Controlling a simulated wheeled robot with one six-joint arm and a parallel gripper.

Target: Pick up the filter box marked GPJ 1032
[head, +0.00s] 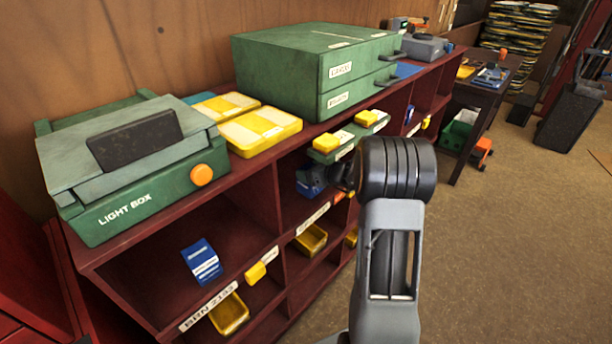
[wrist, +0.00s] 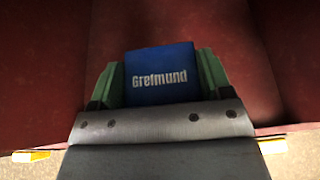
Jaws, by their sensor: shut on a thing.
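A blue filter box (wrist: 163,92) with white lettering "Grefmund" on the face towards me sits between the green fingers of my gripper (wrist: 160,72) in the wrist view. The fingers press on its left and right sides. No GPJ 1032 marking can be read on it. In the head view a blue box (head: 308,187) shows in the middle upper shelf compartment, beside my wrist, which partly covers that area. The fingertips are hidden there.
The dark red shelf (head: 225,188) has dividers close on both sides. On top stand a green light box (head: 130,210), yellow trays (head: 262,132) and a green case (head: 285,75). Yellow bins (head: 312,240) sit lower.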

